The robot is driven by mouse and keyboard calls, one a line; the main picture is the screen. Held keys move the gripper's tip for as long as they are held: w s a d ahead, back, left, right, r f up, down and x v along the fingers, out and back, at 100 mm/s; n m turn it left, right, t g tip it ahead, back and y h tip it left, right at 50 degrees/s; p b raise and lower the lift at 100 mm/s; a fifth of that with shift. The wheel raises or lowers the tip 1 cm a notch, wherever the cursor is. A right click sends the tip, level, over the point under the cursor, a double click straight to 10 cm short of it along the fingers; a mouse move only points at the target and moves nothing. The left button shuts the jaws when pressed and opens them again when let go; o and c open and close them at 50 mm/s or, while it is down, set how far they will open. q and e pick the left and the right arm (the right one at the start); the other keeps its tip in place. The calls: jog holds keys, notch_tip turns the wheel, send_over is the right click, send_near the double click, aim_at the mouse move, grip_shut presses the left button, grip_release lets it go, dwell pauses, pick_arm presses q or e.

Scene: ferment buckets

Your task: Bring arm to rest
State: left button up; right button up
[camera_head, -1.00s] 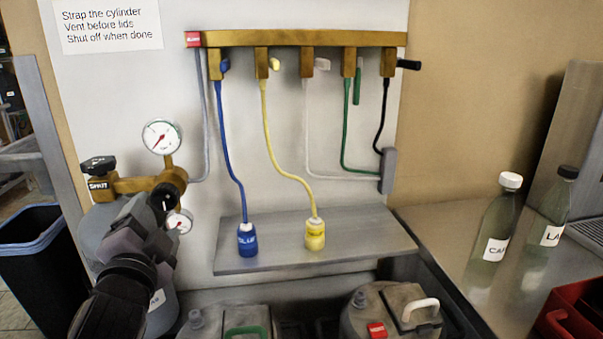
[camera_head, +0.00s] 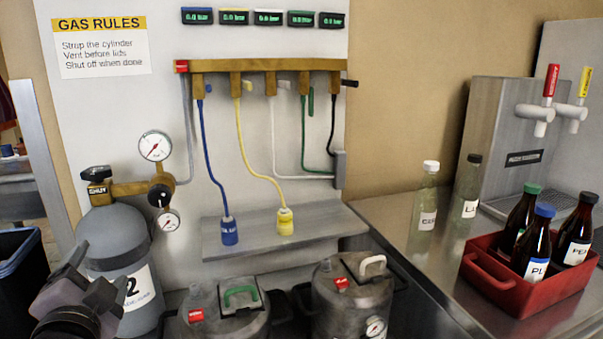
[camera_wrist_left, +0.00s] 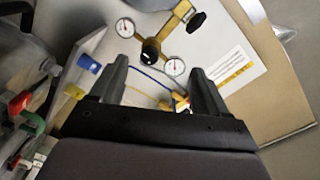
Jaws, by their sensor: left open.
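My left gripper (camera_head: 90,285) is at the lower left of the head view, in front of the grey gas cylinder (camera_head: 112,235). In the left wrist view its two dark fingers (camera_wrist_left: 160,75) stand apart with nothing held between them. The regulator with its two round gauges (camera_head: 155,146) and dark knob is above the gripper, apart from it in the head view. The gauges and knob (camera_wrist_left: 151,48) also show beyond the fingers in the left wrist view. The cylinder's valve (camera_head: 97,174) reads "SHUT". My right gripper is not in view.
Blue (camera_head: 229,232) and yellow (camera_head: 285,221) hose ends stand on a wall shelf (camera_head: 255,247). Two metal kegs (camera_head: 350,298) stand below it. On the right counter are two clear bottles (camera_head: 424,205), a red crate (camera_head: 490,272) with dark bottles, and a tap tower (camera_head: 500,125).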

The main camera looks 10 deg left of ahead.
pick_arm(q)
jog(key=s+d+f+n+g+h, duration=0.1)
jog(key=d+f+g+h, duration=0.1)
jog(key=f, duration=0.4)
jog(key=s+d+f+g+h, duration=0.1)
jog(key=s+d+f+g, duration=0.1)
jog(key=f, duration=0.4)
jog(key=s+d+f+n+g+h, duration=0.25)
jog(key=s+d+f+g, duration=0.2)
jog(key=s+f, duration=0.3)
jog(key=s+d+f+n+g+h, duration=0.1)
jog(key=s+d+f+g+h, duration=0.25)
jog(key=s+d+f, duration=0.35)
jog(key=w+d+f+t+h+p, duration=0.1)
jog(key=w+f+t+p, duration=0.3)
jog(key=w+f+t, duration=0.1)
jog(key=shift+w+d+m+t+h+p, duration=0.4)
jog(key=shift+w+t, duration=0.1)
jog(key=shift+t, duration=0.5)
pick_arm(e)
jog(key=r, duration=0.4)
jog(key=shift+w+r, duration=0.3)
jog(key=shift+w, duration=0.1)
pick_arm(q)
jog(key=shift+r, duration=0.1)
jog(key=shift+c, duration=0.2)
